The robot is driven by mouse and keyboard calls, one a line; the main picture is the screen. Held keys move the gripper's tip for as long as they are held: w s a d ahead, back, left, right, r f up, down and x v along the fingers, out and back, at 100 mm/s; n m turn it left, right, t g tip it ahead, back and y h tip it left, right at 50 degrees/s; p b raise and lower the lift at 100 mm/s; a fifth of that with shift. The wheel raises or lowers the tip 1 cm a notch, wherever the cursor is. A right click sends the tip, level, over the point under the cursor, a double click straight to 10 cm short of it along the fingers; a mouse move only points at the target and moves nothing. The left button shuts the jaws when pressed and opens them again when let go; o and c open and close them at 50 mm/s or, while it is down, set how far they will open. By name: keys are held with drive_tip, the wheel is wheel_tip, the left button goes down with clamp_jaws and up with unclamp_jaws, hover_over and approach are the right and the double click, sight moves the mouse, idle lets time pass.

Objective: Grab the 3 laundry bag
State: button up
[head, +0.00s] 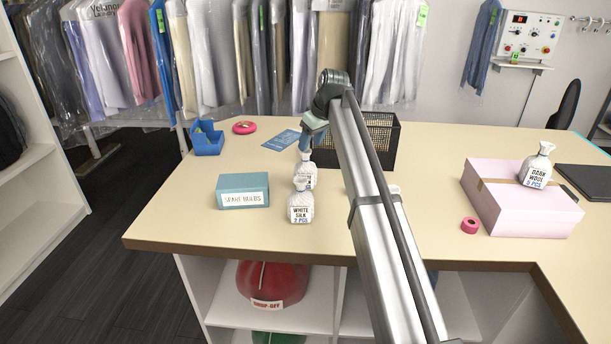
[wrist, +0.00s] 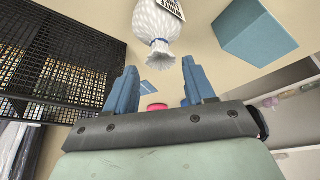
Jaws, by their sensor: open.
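Two small white bags with tied necks stand close together on the counter. The front bag (head: 300,208) is labelled "WHITE SILK 2 PCS". The rear bag (head: 307,174) is partly covered by it, and its label is unreadable. My gripper (head: 305,152) points down just above the rear bag. In the wrist view my gripper (wrist: 160,85) is open, with nothing between its blue fingers, and a white bag's tied neck (wrist: 160,48) lies just beyond the tips. A third bag (head: 537,166), labelled "DARK WOOL", sits on a pink box (head: 520,204) at the right.
A blue "SPARE BULBS" box (head: 243,191) stands left of the bags. A black mesh basket (head: 382,138) is behind my arm. A small blue bin (head: 208,141) and pink tape roll (head: 244,127) are at the back left. The counter's front left is clear.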

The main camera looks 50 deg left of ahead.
sight(305, 169)
drive_tip(key=shift+x, duration=3)
drive_tip(key=shift+a, duration=0.15)
drive_tip(key=shift+r, duration=0.1)
drive_tip(key=shift+c, duration=0.4)
clamp_jaws()
